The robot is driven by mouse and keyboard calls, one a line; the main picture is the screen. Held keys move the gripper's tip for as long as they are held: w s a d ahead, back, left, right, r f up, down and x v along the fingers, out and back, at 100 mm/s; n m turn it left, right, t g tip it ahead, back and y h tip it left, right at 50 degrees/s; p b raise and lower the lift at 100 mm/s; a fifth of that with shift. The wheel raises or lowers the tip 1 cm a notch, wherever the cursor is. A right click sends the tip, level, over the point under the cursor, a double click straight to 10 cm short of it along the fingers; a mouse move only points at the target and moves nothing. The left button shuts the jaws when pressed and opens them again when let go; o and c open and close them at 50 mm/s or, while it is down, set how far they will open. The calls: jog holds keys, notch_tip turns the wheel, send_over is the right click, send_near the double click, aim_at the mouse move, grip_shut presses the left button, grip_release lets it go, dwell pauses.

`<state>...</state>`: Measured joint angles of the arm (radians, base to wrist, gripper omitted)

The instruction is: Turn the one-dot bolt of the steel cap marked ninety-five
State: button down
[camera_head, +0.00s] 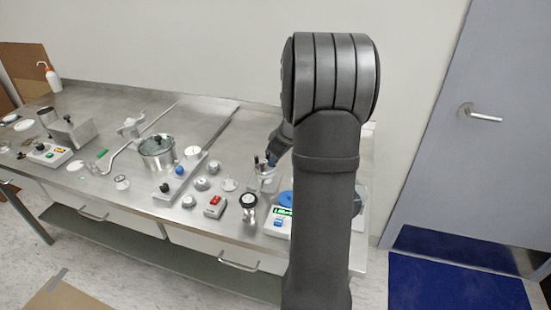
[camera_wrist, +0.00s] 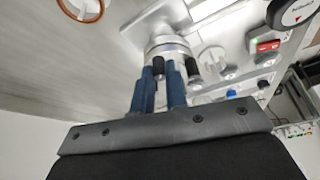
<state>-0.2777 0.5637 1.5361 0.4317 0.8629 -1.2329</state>
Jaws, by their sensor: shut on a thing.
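A round steel cap (camera_wrist: 168,47) with black-topped bolts shows at the top middle of the wrist view. My gripper (camera_wrist: 160,70) reaches it with two blue fingers, closed around one black bolt (camera_wrist: 158,67). A second black bolt (camera_wrist: 192,67) stands just right of the fingers. In the head view the steel cap's fitting (camera_head: 264,179) stands on the bench left of my arm, and my gripper (camera_head: 275,153) is over it, partly hidden by my arm. Neither the number ninety-five nor any bolt's dots can be read.
A black-faced gauge (camera_head: 249,202), a box with a red switch (camera_head: 215,206) and a scale with a green display (camera_head: 277,222) stand close by. The bench's front edge is near the gauge.

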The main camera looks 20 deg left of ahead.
jog(key=shift+m, duration=0.6)
jog(key=shift+t, duration=0.3)
jog(key=c, duration=1.7)
grip_release()
jog(key=shift+r, duration=0.1)
jog(key=v, duration=1.7)
jog(key=shift+a+r, duration=0.15)
jog(key=shift+r, duration=0.1)
